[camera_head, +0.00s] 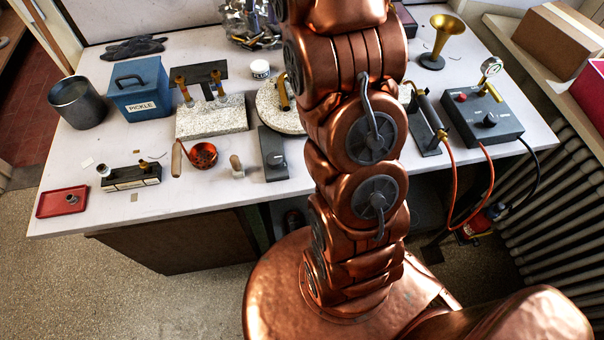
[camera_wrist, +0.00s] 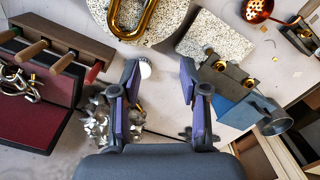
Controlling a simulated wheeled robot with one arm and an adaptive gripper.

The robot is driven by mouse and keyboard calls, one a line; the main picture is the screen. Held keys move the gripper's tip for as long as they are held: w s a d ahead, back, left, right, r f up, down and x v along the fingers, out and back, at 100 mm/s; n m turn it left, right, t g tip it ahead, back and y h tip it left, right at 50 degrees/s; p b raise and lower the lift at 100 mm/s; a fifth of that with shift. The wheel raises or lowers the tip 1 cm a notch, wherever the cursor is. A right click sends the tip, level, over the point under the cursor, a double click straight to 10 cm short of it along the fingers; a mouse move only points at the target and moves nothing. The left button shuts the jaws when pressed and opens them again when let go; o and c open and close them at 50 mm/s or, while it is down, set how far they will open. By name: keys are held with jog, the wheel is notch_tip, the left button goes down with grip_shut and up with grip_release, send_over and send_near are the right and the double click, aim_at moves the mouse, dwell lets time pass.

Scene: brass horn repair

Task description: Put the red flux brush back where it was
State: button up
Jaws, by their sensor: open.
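I cannot make out the red flux brush for certain in either view. In the head view my arm hides the gripper and part of the bench.
A blue pickle box (camera_head: 140,95), a grey pot (camera_head: 76,103), a speckled block (camera_head: 212,120) and a copper ladle (camera_head: 203,155) stand at left. A red tray (camera_head: 63,201) lies at the front-left corner. A torch unit (camera_head: 480,112) with hoses is at right.

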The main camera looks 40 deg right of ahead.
jog(key=s+a, duration=1)
jog(key=s, duration=0.6)
jog(key=s+a+f, duration=0.3)
jog(key=s, duration=0.6)
jog(key=s+a+f+m+g, duration=0.1)
jog(key=s+a+f, duration=0.2)
jog(key=s, duration=0.7)
jog(key=shift+s+f, duration=0.25)
jog(key=shift+f, duration=0.55)
jog(key=shift+a, duration=0.1)
